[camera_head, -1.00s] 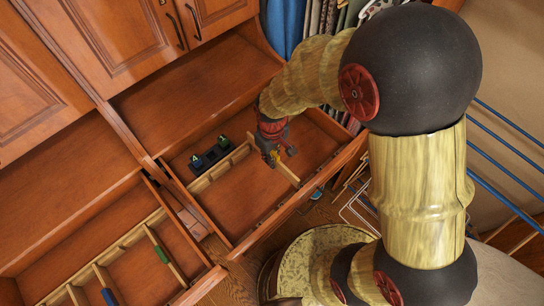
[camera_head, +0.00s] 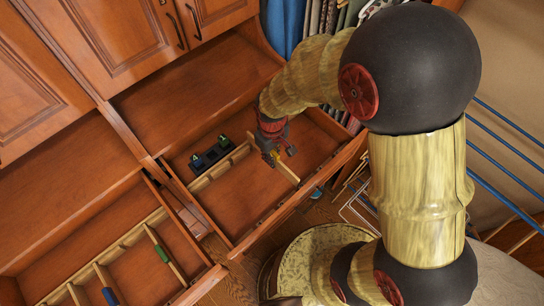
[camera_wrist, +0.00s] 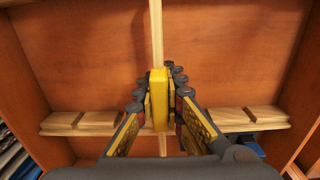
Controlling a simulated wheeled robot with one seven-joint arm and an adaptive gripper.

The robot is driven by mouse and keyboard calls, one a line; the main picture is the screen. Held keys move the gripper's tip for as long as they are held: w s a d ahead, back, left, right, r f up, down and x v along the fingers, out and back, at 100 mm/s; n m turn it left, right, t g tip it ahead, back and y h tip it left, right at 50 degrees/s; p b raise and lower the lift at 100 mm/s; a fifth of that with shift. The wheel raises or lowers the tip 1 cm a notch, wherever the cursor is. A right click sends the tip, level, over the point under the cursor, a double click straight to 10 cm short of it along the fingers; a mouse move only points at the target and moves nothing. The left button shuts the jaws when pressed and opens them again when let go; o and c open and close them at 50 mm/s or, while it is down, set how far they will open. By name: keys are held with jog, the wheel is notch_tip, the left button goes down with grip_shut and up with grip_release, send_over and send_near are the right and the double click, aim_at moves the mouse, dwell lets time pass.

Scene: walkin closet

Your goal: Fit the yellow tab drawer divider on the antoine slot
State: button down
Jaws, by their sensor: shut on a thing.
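The yellow tab drawer divider is a thin light-wood strip with a yellow tab (camera_wrist: 159,98). My gripper (camera_wrist: 160,112) is shut on the yellow tab. In the head view my gripper (camera_head: 272,156) is inside the right-hand open drawer, and the wooden strip (camera_head: 288,173) shows beside it, spanning toward the front wall. In the wrist view the strip runs up away from the tab and crosses the notched wooden rail (camera_wrist: 90,123). The rail has several slots. I cannot tell which slot is the antoine slot, nor whether the strip is seated, because the fingers hide the crossing.
A black tray (camera_head: 211,157) with small dark-green items stands behind the drawer's rail. The left drawer holds dividers with a green tab (camera_head: 161,254) and a blue tab (camera_head: 110,297). The drawer floor (camera_head: 243,197) left of the divider is clear.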

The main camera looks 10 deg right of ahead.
aim_at(272, 171)
jog(key=shift+f, duration=0.25)
jog(key=shift+f+b, duration=0.35)
jog(key=shift+b, duration=0.05)
jog(key=shift+f+b, duration=1.75)
jog(key=shift+f, duration=1)
dwell(0.5)
jog(key=c, duration=1.8)
grip_release()
notch_tip(272, 171, up, 12)
jog(key=shift+r, duration=0.1)
